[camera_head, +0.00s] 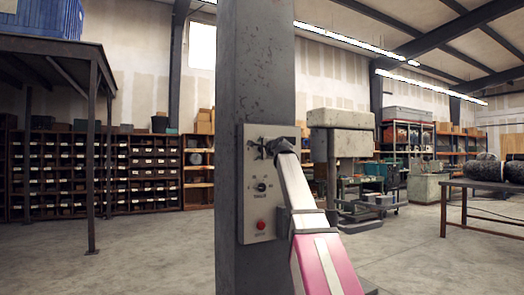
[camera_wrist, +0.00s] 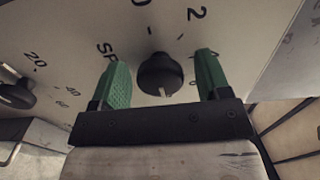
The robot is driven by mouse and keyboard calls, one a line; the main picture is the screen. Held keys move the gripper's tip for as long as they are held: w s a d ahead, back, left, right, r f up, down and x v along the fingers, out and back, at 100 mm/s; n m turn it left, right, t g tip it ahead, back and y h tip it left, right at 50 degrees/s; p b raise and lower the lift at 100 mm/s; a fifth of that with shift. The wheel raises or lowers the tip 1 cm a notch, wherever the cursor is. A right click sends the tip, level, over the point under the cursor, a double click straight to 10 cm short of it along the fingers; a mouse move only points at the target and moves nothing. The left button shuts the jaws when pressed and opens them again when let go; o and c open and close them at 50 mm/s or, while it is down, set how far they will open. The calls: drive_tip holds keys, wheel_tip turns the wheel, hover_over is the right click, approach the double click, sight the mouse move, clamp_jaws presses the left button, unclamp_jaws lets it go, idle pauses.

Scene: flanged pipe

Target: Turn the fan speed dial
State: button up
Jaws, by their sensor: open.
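A control panel (camera_head: 247,212) is fixed to a grey steel column. My gripper (camera_head: 265,149) is at the panel's upper part, hiding most of what is there in the head view. In the wrist view, a round black knob (camera_wrist: 160,75), beside lettering starting "SP" and the numbers 0 and 2, sits between the green fingers of my gripper (camera_wrist: 160,62). The fingers are open, with a visible gap on each side of the knob. A second black dial (camera_head: 261,187) is lower on the panel.
In the wrist view another knob (camera_wrist: 14,92) with marks 20, 40 and 60 is at the left. A red button (camera_head: 261,224) is low on the panel. The column (camera_head: 256,60) stands behind the panel. A table (camera_head: 490,190) is far right; open floor (camera_head: 150,255) lies left.

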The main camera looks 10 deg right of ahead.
drive_tip(key=shift+w, duration=0.1)
drive_tip(key=c, duration=0.9)
